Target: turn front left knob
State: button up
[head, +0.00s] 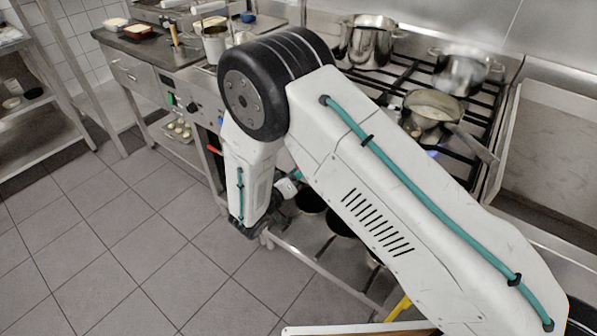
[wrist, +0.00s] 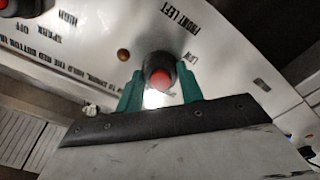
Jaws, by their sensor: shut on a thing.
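The front left knob (wrist: 161,77) is black with a red cap and sits on the white stove panel (wrist: 100,35), below the printed words "FRONT LEFT". My gripper (wrist: 161,88) has its two green fingers on either side of the knob in the wrist view, and it is shut on it. The word "LOW" shows to the right of the knob.
A steel pot (head: 370,43), a second pot (head: 461,72) and a pan (head: 433,108) stand on the black stove grates. More pans hang or stand below the stove front. The tiled floor (head: 120,240) to the left is clear. Another red-capped knob (wrist: 18,6) shows at the upper left.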

jog(key=shift+m, duration=1.1)
jog(key=o, duration=1)
jog(key=v, duration=0.7)
jog(key=shift+s+a, duration=0.25)
jog(key=shift+s, duration=0.1)
